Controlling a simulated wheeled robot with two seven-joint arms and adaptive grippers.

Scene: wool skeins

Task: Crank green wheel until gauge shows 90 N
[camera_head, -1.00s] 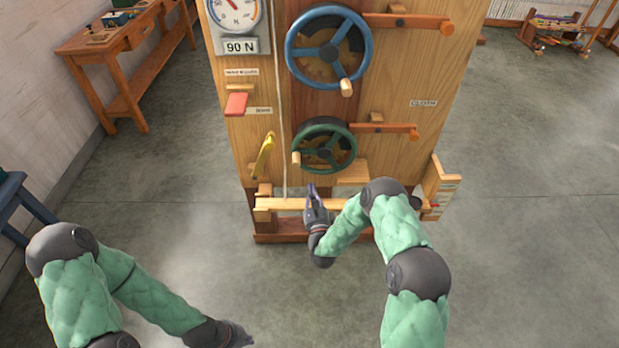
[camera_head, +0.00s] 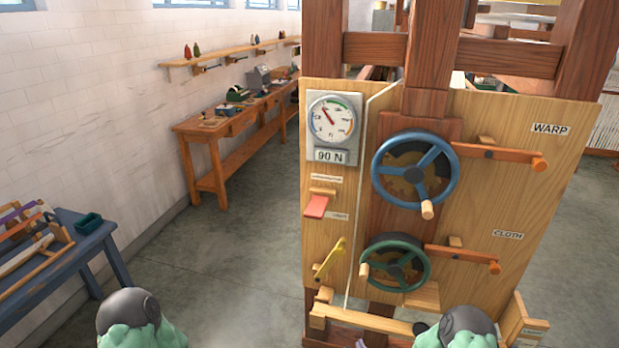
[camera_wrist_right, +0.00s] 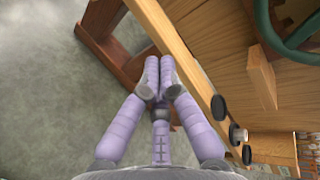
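The green wheel (camera_head: 421,275) is on the wooden panel below a blue wheel (camera_head: 447,162), with its wooden crank knob (camera_head: 364,271) at the left of its rim. The gauge (camera_head: 334,119) is at the panel's upper left, its needle pointing up and left; the plate below reads "90 N". My right gripper (camera_wrist_right: 158,75) shows in the right wrist view with its lavender fingertips together and nothing seen between them. It is beside a wooden bar, apart from the green rim (camera_wrist_right: 285,50). In the head view it is mostly cut off below. My left gripper is out of view.
A red lever (camera_head: 316,206) and a yellow lever (camera_head: 329,259) sit left of the wheels. Orange-tipped wooden arms (camera_head: 470,254) stick out at right. A wooden bar (camera_head: 365,320) crosses low in front. A blue table (camera_head: 75,250) stands at left; the floor between is clear.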

